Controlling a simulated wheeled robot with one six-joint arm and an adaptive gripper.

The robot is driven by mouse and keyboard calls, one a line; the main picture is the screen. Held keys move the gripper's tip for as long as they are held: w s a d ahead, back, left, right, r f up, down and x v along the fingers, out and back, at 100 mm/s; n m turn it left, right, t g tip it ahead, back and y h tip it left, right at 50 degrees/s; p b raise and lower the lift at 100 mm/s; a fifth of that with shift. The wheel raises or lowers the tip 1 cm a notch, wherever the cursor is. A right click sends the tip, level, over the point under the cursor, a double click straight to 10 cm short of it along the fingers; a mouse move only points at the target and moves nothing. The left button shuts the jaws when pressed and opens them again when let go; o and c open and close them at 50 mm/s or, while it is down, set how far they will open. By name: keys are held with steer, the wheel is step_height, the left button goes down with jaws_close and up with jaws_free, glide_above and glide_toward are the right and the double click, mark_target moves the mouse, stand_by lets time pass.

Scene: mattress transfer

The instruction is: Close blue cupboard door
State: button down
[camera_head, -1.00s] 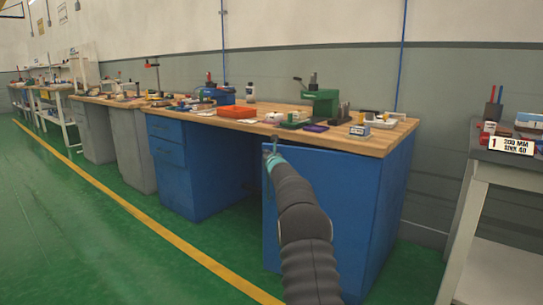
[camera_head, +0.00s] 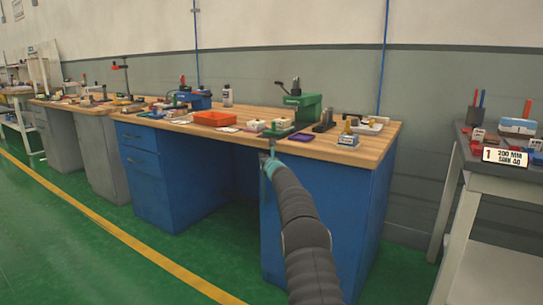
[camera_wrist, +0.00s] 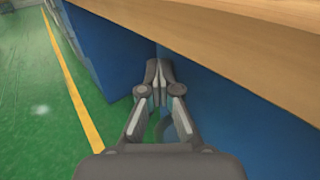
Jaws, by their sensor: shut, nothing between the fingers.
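The blue cupboard door (camera_head: 343,225) is the front panel under the right end of the wooden workbench. My arm covers part of it. It looks flush or nearly flush below the bench top; a small remaining gap cannot be ruled out. My gripper (camera_head: 266,157) is shut and empty at the upper left edge of the door, just below the bench top. In the wrist view, the closed fingertips (camera_wrist: 158,78) are beside the blue door panel (camera_wrist: 245,130), under the worktop edge. Whether they touch the panel cannot be told.
The wooden worktop (camera_head: 365,155) overhangs close above my gripper and carries tools and an orange tray (camera_head: 214,118). A blue drawer unit (camera_head: 140,170) stands left, past a dark knee space. A grey table (camera_head: 455,175) stands right. Green floor is free in front.

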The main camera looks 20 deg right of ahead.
steer(key=shift+d, duration=0.4)
steer(key=shift+w, duration=0.1)
steer(key=shift+f, duration=0.1)
